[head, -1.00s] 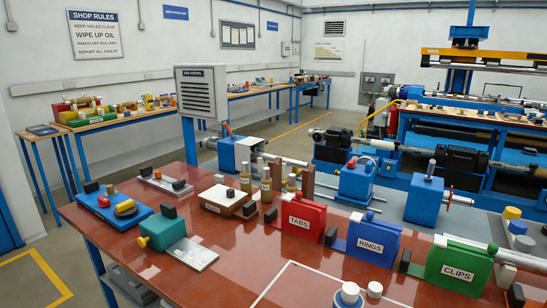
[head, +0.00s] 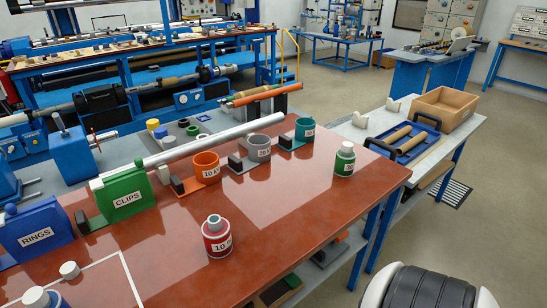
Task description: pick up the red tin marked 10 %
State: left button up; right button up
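The red tin (head: 217,240) stands upright on the red-brown bench top, near its front edge in the lower middle of the head view. It has a grey cap, and its white label shows a 10; the rest of the label is hard to read. Nothing touches it. A green tin (head: 345,160) with a white label stands further right and back on the same bench. Neither of my grippers shows in the head view.
An orange cup (head: 205,167), a grey cup (head: 258,148) and a teal cup (head: 304,129) stand in holders behind the red tin. A long pale tube (head: 215,140) lies behind them. Green CLIPS (head: 127,199) and blue RINGS (head: 37,236) boxes stand left. The bench top around the tin is clear.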

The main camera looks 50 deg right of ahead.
aim_at(217, 231)
jog(key=z, duration=1.1)
